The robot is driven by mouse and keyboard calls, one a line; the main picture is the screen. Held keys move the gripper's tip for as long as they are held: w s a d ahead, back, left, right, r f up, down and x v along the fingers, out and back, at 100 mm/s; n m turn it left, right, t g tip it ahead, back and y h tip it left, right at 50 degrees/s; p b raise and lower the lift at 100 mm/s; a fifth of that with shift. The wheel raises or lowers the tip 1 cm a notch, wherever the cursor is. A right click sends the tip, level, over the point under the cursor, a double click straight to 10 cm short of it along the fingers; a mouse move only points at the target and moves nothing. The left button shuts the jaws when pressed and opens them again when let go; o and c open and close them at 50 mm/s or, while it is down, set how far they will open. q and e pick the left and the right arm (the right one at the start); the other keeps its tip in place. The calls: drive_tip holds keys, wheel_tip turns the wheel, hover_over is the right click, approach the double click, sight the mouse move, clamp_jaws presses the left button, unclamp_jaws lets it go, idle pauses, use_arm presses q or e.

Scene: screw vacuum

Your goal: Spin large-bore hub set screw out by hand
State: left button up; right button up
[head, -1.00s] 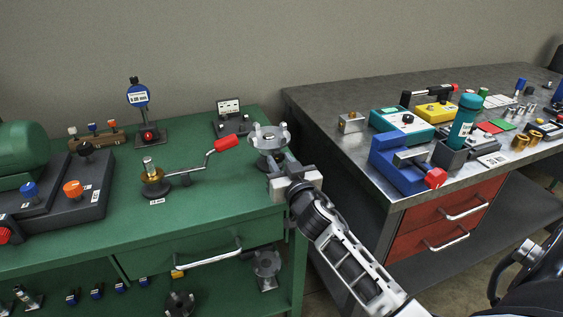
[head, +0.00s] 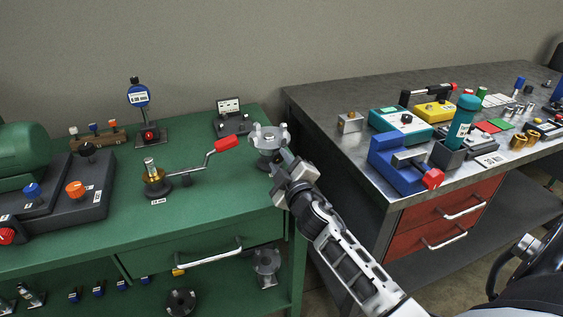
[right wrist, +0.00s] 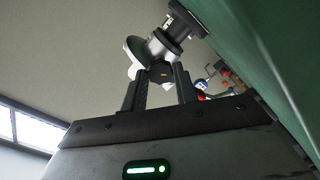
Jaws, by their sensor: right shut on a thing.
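The large-bore hub (head: 268,138), a grey metal ring part with small posts on top, stands at the right end of the green bench. My right gripper (head: 287,160) is at its near right side, reaching up from the lower right. In the right wrist view, the two dark fingers (right wrist: 160,88) are closed around a small dark piece (right wrist: 161,73) at the side of the hub (right wrist: 172,42). I take this piece to be the set screw; its threads and depth in the hub are hidden. My left gripper is not in view.
The green bench (head: 120,235) carries a brass fitting with a red-handled crank (head: 225,144) left of the hub, and a dial gauge (head: 139,97) behind. A metal-topped bench (head: 330,105) with a blue vise (head: 392,165) stands to the right, across a narrow gap.

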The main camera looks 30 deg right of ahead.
drive_tip(key=n, duration=0.4)
drive_tip(key=shift+n, duration=0.4)
drive_tip(key=n+p, duration=0.1)
drive_tip(key=n, duration=0.8)
drive_tip(key=shift+p, duration=0.4)
drive_tip(key=shift+n+p, duration=0.35)
drive_tip(key=shift+n, duration=1.55)
drive_tip(key=o, duration=1)
